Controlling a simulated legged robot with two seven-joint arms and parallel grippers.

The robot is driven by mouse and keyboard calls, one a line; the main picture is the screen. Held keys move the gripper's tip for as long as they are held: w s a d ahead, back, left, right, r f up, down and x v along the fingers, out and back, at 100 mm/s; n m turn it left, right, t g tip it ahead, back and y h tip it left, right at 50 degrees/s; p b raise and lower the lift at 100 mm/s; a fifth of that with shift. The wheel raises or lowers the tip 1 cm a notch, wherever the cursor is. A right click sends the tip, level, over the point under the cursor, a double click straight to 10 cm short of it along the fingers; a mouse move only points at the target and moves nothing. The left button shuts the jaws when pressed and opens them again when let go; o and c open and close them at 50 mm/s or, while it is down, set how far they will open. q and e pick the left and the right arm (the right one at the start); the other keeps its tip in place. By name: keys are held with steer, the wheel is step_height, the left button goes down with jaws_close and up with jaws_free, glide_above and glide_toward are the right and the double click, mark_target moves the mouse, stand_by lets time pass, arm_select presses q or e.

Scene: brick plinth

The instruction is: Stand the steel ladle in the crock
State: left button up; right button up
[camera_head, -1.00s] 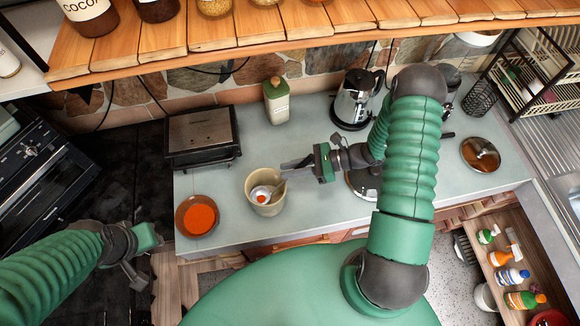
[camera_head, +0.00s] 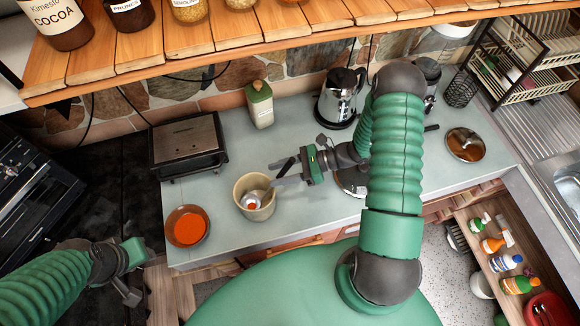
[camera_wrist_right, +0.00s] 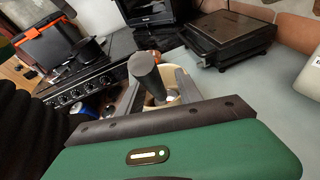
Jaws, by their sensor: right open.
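The beige crock (camera_head: 241,190) stands on the grey counter near its front edge; it also shows in the right wrist view (camera_wrist_right: 172,97). The steel ladle (camera_head: 252,197) is in the crock with its bowl down and something orange-red in the bowl. Its dark handle (camera_wrist_right: 146,72) rises above the rim, leaning right in the head view. My right gripper (camera_head: 284,172) is open just right of the crock, with the handle between its fingers in the wrist view; contact cannot be told. My left gripper (camera_head: 133,276) is low at the left, away from the crock; its opening is unclear.
A brown dish of orange-red food (camera_head: 187,227) stands left of the crock. A wooden shelf with jars (camera_head: 190,47) hangs above.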

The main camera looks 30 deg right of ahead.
steer(key=shift+s+d+b, duration=0.1)
steer(key=shift+d+b, duration=0.2)
steer(key=shift+d, duration=0.1)
steer(key=b+v, duration=0.5)
steer(key=v, duration=1.1)
steer(key=shift+r, duration=0.1)
